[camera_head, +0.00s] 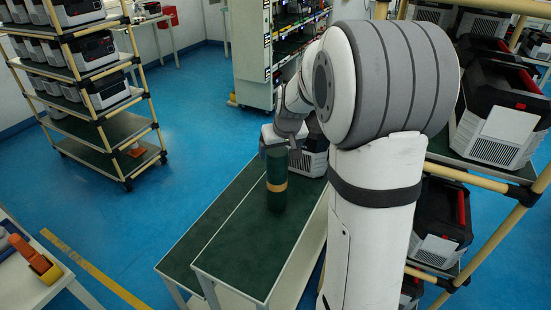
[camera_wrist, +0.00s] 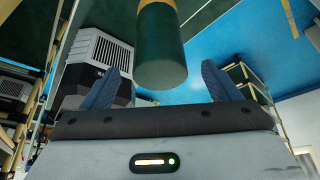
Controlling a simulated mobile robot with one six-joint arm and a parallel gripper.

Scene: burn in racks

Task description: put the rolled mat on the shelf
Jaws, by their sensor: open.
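In the wrist view my gripper (camera_wrist: 159,68) is open, with blue-grey fingers spread wide. The mat's near end (camera_wrist: 160,65) shows between the fingers with gaps on both sides.
A grey-and-black box (camera_head: 312,160) stands just behind the mat; it also shows in the wrist view (camera_wrist: 98,62). A rack with boxes (camera_head: 495,130) is at the right. A white table with an orange object (camera_head: 38,262) is at lower left. Blue floor lies open at left.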

